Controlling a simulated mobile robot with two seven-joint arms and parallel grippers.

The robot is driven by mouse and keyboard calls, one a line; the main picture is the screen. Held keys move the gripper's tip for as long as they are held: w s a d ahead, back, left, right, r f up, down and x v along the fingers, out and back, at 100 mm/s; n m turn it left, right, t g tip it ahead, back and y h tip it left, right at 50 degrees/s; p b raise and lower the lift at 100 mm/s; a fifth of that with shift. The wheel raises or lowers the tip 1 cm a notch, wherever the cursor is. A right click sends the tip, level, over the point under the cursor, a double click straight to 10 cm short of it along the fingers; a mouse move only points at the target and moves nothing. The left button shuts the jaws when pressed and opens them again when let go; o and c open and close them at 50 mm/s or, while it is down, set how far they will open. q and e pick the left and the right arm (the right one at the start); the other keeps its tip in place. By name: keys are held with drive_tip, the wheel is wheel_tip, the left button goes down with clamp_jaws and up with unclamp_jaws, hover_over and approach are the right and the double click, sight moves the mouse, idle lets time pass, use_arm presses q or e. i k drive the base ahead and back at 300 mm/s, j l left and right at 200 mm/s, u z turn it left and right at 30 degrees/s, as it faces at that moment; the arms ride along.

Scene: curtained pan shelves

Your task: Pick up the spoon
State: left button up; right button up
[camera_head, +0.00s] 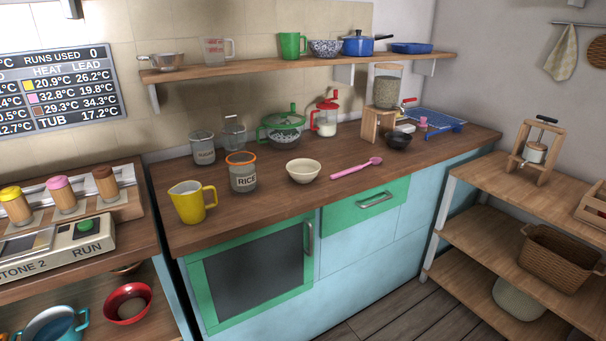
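A pink spoon (355,168) lies flat on the wooden counter (280,200), close to its front edge. Its handle points to the lower left and its bowl end is at the upper right. A cream bowl (303,171) stands just left of the handle. Neither of my grippers shows in the head view, so I cannot see whether they are open or shut.
Left of the bowl stand a rice jar (243,178) and a yellow jug (191,202). A wall shelf (270,67) hangs above. The counter around the spoon is clear.

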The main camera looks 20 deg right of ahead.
sight(375, 161)
drive_tip(key=i+l+u, duration=0.1)
drive_tip(key=i+l, duration=0.2)
drive_tip(key=i+l+u, duration=0.1)
drive_tip(key=i+l, duration=0.2)
drive_tip(key=l, duration=0.2)
drive_tip(key=i+l+u, duration=0.1)
drive_tip(key=i+l, duration=0.2)
drive_tip(key=l, duration=0.15)
